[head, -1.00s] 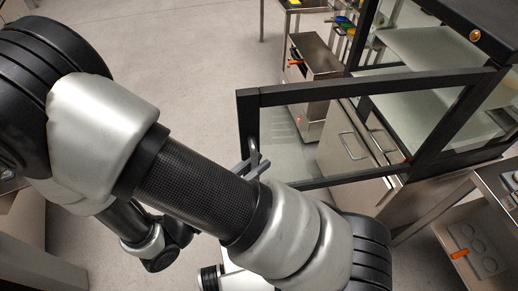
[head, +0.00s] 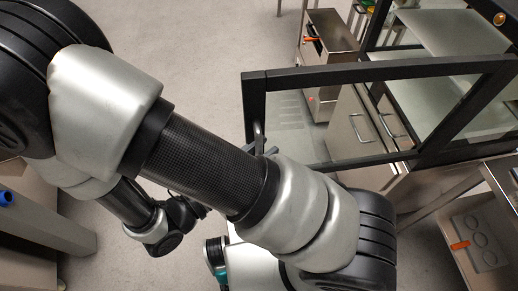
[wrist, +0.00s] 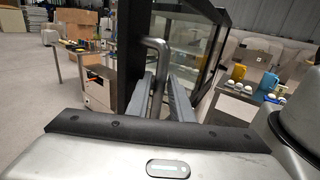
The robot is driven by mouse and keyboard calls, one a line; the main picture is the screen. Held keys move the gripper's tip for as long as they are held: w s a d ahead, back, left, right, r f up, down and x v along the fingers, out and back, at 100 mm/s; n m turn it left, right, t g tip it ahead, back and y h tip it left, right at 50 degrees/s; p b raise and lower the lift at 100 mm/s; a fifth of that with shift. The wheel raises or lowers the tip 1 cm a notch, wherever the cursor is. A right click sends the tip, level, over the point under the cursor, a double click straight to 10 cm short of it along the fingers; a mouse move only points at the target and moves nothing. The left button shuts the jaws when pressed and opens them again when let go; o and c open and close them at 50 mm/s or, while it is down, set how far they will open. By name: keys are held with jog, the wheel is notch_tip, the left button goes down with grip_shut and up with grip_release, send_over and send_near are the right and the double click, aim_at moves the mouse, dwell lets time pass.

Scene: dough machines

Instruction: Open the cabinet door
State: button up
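The cabinet door (head: 380,72) is a glass pane in a black frame. It stands swung out from the black-framed cabinet (head: 480,120) at the right of the head view. Its bent metal handle (head: 259,136) is near the door's free left edge. The handle also shows in the wrist view (wrist: 157,58), beside the door (wrist: 131,60). My gripper (wrist: 160,88) has its two grey fingers on either side of the handle's bar, close against it. In the head view my arm hides most of the gripper.
A steel bin unit (head: 330,45) stands on the floor behind the door. Steel drawers (head: 360,130) are under the cabinet. A steel table (head: 500,175) is at the right edge. Grey floor (head: 180,40) is clear at upper left.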

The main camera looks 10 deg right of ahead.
jog(key=shift+a, duration=0.15)
jog(key=b+v, duration=0.1)
jog(key=v, duration=1.6)
jog(key=shift+s, duration=0.15)
dwell(0.3)
